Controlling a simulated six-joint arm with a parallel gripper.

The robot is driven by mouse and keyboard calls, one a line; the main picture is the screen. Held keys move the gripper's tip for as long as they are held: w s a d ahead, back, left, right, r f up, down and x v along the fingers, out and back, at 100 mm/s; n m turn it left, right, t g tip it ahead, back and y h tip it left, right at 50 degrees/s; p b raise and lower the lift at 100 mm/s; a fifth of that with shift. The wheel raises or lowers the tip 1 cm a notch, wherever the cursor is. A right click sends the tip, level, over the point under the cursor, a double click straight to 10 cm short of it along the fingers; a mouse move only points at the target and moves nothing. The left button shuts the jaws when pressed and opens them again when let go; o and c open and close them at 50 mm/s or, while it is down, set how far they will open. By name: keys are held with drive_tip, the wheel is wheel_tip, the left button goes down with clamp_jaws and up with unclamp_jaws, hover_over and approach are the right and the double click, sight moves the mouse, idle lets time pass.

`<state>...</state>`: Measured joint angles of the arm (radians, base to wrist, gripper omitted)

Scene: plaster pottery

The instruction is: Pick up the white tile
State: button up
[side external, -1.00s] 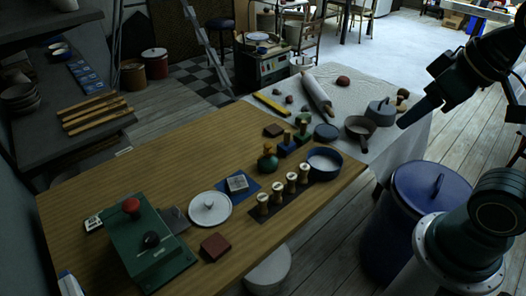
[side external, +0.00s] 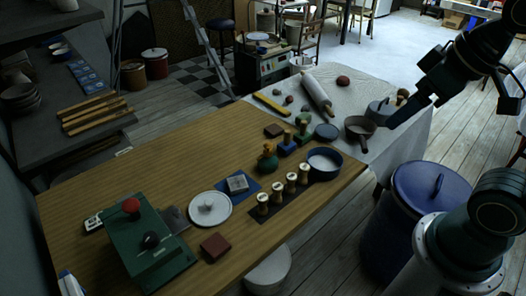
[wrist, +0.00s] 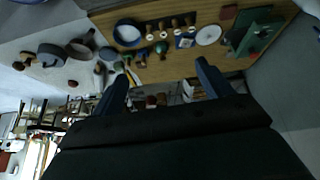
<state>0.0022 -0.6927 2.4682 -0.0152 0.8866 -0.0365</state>
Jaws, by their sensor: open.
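The white tile (side external: 237,184) lies on a blue square (side external: 250,188) on the wooden table, right of a round white lid (side external: 210,208). In the wrist view the white tile (wrist: 186,42) is small and near the top, beyond the right fingertip. My gripper (side external: 408,112) is open and empty, raised at the right over the edge of the cloth-covered table, well away from the tile. In the wrist view both fingers of my gripper (wrist: 162,70) show wide apart with nothing between them.
A row of wooden-handled stamps (side external: 277,198) and a blue-rimmed bowl (side external: 325,162) stand right of the tile. A dark red block (side external: 215,246) and a green press (side external: 148,250) are nearer.

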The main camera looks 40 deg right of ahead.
drive_tip(key=w+a+n+g+y, duration=0.15)
drive_tip(key=w+n, duration=0.25)
drive_tip(key=w, duration=0.7)
drive_tip(key=n+g+y, duration=0.2)
drive_tip(key=n+y, duration=0.1)
drive_tip(key=n, duration=0.6)
hover_over(237, 182)
drive_tip(key=s+d, duration=0.1)
drive_tip(key=d, duration=0.2)
drive_tip(key=shift+a+f, duration=0.15)
drive_tip(key=shift+f, duration=8.25)
drive_tip(key=shift+a+f, duration=0.1)
drive_tip(key=shift+f, duration=8.3)
drive_tip(key=shift+h, duration=0.25)
drive_tip(key=shift+x, duration=2.6)
drive_tip(key=shift+s, duration=0.15)
drive_tip(key=c, duration=1.1)
